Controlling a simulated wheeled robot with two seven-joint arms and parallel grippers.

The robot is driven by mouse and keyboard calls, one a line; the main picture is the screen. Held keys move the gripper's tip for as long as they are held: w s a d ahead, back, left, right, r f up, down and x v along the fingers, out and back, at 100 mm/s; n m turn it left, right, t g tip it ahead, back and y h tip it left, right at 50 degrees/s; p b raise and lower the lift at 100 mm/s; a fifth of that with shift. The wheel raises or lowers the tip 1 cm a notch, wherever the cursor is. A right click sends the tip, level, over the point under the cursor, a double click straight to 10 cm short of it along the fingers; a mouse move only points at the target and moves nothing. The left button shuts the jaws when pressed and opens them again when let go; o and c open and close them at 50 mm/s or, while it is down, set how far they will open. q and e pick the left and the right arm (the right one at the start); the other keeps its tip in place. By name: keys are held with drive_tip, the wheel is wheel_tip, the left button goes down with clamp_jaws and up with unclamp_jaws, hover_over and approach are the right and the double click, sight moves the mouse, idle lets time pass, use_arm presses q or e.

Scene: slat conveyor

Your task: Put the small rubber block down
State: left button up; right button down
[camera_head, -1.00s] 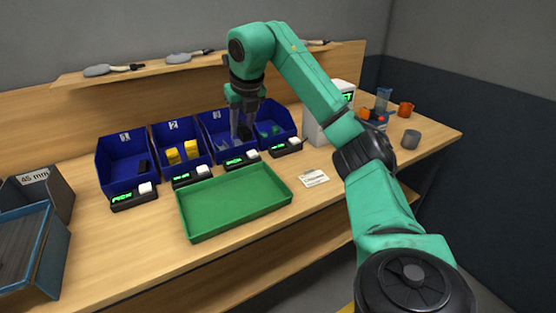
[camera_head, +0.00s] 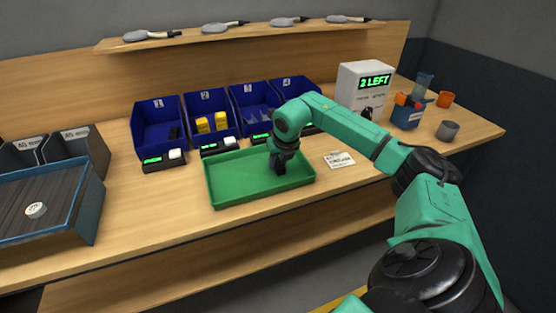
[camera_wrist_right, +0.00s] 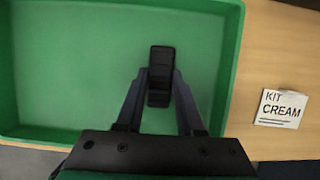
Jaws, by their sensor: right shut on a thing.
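The small rubber block (camera_wrist_right: 161,55) is black and shows in the right wrist view between my finger pads. My right gripper (camera_head: 279,168) is shut on it, above or in the right part of the green tray (camera_head: 232,188). The tray floor is otherwise bare; its rim also shows in the right wrist view (camera_wrist_right: 236,60). In the head view the block is hard to tell from the dark fingers. I cannot tell whether it touches the tray floor. My left gripper is not in view.
Blue numbered bins (camera_head: 158,128) stand behind the tray, with lit displays (camera_head: 163,160) in front. A white box reading "2 LEFT" (camera_head: 363,88) stands to the right. A "KIT CREAM" card (camera_wrist_right: 279,109) lies right of the tray. A blue-rimmed slatted tray (camera_head: 98,205) is at the left.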

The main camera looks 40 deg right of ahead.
drive_tip(key=shift+d, duration=0.1)
drive_tip(key=shift+s+f, duration=0.1)
drive_tip(key=c, duration=0.5)
unclamp_jaws()
drive_tip(key=shift+c, duration=0.2)
drive_tip(key=shift+r, duration=0.3)
drive_tip(key=b+v, duration=0.1)
drive_tip(key=v, duration=1)
drive_tip(key=shift+s+r+b, duration=0.2)
drive_tip(key=shift+r+b, duration=0.1)
